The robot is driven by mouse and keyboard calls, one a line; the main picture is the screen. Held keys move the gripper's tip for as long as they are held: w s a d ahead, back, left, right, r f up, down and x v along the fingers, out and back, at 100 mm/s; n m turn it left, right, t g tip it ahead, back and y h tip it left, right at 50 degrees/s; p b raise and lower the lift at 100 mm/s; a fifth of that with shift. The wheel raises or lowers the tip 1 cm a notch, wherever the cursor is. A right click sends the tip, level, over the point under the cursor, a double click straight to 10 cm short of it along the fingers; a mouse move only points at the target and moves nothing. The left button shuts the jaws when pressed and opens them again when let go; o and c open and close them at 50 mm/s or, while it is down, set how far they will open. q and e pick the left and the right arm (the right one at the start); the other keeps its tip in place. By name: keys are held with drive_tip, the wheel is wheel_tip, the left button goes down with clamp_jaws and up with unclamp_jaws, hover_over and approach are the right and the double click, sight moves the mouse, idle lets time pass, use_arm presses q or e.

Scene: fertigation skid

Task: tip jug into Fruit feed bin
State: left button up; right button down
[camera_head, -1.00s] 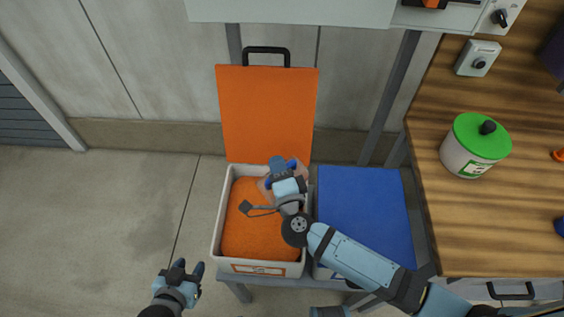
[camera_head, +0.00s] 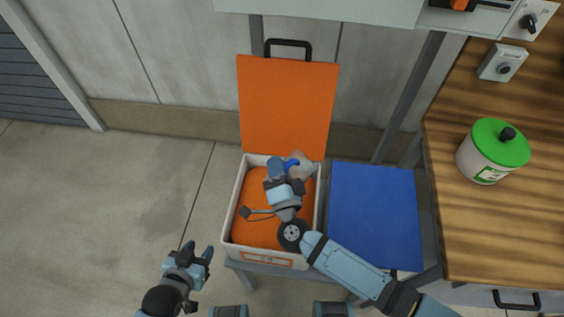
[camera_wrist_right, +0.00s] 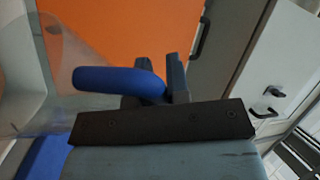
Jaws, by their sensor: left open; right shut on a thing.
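The Fruit feed bin (camera_head: 231,226) is a white bin with orange inside and a label on its front. Its orange lid (camera_head: 288,105) stands open at the back. My right gripper (camera_head: 283,172) is over the bin and shut on the blue handle of a clear jug (camera_head: 301,166). The jug's clear wall (camera_wrist_right: 45,75) and blue handle (camera_wrist_right: 115,80) also show in the right wrist view. The arm hides part of the jug, so its contents and exact tilt cannot be told. My left gripper (camera_head: 196,256) is open and empty, low over the floor left of the bin.
A bin with a shut blue lid (camera_head: 375,215) stands right beside the orange one. A wooden bench (camera_head: 480,235) at the right holds a white tub with a green lid (camera_head: 495,150). A grey shelf (camera_head: 330,10) overhangs at the top. Floor at the left is clear.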

drive_tip(key=shift+s+a+n, duration=0.3)
drive_tip(key=shift+a+n, duration=0.2)
drive_tip(key=shift+n, duration=0.1)
drive_tip(key=shift+s+a+f+n+t+y, duration=0.3)
drive_tip(key=shift+s+a+n+y, duration=0.2)
drive_tip(key=shift+a+n, duration=0.4)
drive_tip(key=shift+s+a+f+n+t+y, duration=0.25)
drive_tip(key=shift+s+a+n+y, duration=0.35)
drive_tip(key=shift+n, duration=0.5)
drive_tip(key=shift+w+a, duration=0.1)
drive_tip(key=shift+a, duration=0.05)
idle(0.7)
